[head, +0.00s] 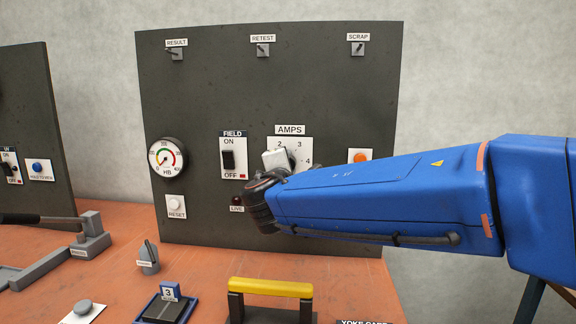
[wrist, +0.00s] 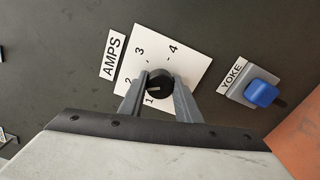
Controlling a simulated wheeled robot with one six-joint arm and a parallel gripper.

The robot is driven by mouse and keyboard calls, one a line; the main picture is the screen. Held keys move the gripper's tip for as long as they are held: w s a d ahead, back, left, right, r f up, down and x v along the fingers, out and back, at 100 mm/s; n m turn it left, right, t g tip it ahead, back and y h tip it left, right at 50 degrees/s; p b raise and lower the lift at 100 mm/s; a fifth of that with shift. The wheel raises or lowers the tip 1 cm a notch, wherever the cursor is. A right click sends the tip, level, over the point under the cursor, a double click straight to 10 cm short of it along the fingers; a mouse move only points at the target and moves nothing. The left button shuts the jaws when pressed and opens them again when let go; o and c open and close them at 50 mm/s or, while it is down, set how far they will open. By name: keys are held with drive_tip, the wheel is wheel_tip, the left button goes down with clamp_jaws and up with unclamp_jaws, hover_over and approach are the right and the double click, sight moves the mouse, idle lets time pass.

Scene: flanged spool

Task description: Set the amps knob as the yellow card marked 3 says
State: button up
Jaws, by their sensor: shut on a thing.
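The amps knob (wrist: 159,86) is round and black, on a white plate numbered 1 to 4. In the wrist view its white mark points left, between 1 and 2. My gripper (wrist: 161,80) has one finger on each side of the knob and is shut on it. In the head view my gripper (head: 288,160) covers most of the knob and part of the AMPS plate (head: 304,146). No yellow card can be made out.
The panel also has a FIELD switch (head: 228,160), HB gauge (head: 166,158), RESET button (head: 175,205) and orange button (head: 360,155). A blue YOKE knob (wrist: 261,93) is right of the plate in the wrist view. A yellow-topped handle (head: 270,287) stands on the orange bench (head: 120,222).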

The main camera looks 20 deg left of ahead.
drive_tip(key=shift+f, duration=0.1)
drive_tip(key=o, duration=1.1)
drive_tip(key=shift+c, duration=0.2)
drive_tip(key=shift+s, duration=0.1)
drive_tip(key=v, duration=1.7)
drive_tip(key=shift+s, duration=0.15)
